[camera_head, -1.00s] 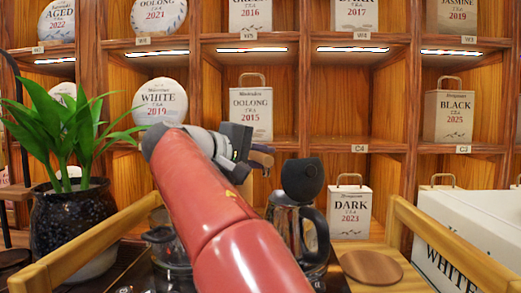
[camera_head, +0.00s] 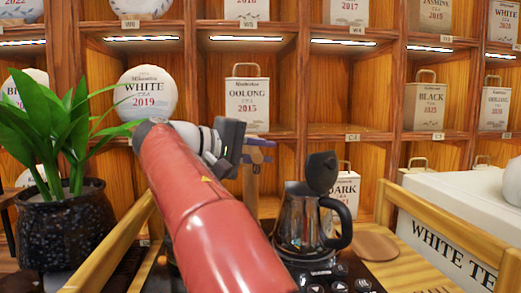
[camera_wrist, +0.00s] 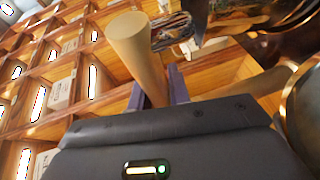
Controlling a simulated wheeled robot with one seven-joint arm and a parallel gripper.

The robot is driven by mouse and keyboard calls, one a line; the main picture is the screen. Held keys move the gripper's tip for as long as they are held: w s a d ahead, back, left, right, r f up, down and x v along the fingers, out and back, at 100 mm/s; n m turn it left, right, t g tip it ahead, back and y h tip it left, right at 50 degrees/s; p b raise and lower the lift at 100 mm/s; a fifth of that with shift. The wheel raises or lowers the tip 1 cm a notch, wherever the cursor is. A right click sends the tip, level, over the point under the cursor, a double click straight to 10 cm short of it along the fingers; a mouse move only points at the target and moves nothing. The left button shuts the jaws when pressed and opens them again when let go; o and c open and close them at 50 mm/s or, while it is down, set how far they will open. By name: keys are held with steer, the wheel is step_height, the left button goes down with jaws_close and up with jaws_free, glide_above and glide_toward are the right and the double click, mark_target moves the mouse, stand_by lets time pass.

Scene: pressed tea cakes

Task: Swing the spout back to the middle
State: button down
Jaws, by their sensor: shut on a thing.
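My gripper (camera_head: 262,150) is at the end of my red arm, to the left of the kettle's dark lid. In the wrist view its purple fingers (camera_wrist: 157,88) are shut on a pale wooden rod-shaped handle (camera_wrist: 138,52). The handle shows below the fingers in the head view (camera_head: 250,184). A shiny metal part (camera_wrist: 195,14) is beyond the handle in the wrist view; I cannot tell whether it is the spout. The spout is not clearly seen in the head view, where my arm covers part of the space.
A glass and metal kettle (camera_head: 300,222) with a black handle stands right of my gripper, close to it in the wrist view (camera_wrist: 302,112). A potted plant (camera_head: 62,225) is at left. A white tea box (camera_head: 455,215) is at right. Wooden shelves with tea packages stand behind.

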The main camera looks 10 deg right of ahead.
steer(key=shift+f, duration=0.1)
steer(key=c, duration=1.3)
jaws_free()
steer(key=p+v, duration=0.1)
steer(key=v, duration=0.7)
steer(key=shift+d, duration=0.1)
